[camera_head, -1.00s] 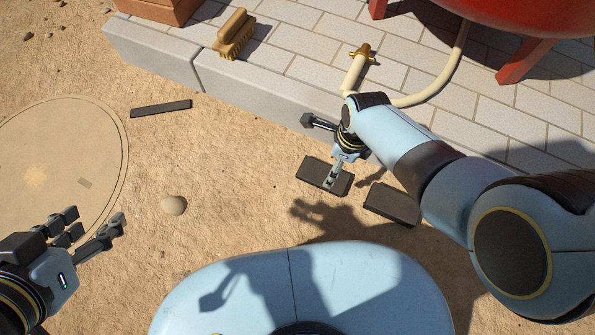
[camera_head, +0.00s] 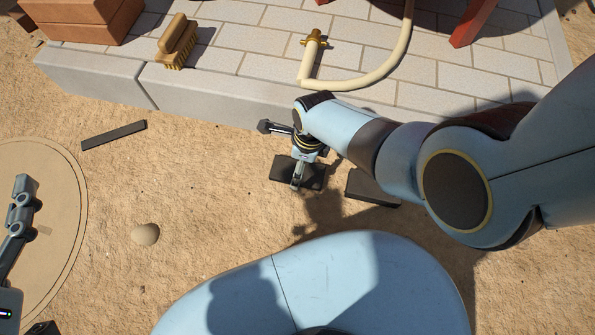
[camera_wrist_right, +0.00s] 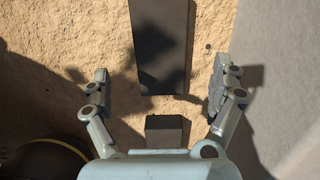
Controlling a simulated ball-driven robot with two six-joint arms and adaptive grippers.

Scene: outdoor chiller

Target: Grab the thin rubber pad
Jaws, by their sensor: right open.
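Three flat dark pieces lie on the sand, and I cannot tell for sure which is the thin rubber pad. One dark pad (camera_head: 315,177) lies under my right gripper (camera_head: 297,184). In the right wrist view a dark slab (camera_wrist_right: 163,50) lies ahead between the spread fingers of my right gripper (camera_wrist_right: 165,88), which is open and empty. A second dark pad (camera_head: 368,188) lies just to the right, partly behind my right arm. A narrow dark strip (camera_head: 114,135) lies farther left.
A paved ledge with a grey kerb (camera_head: 205,98) runs behind the pads. A brush (camera_head: 177,42), a hose with a brass fitting (camera_head: 314,40) and bricks (camera_head: 80,20) are on it. A stone (camera_head: 145,234) and a round cover (camera_head: 60,165) are on the left sand.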

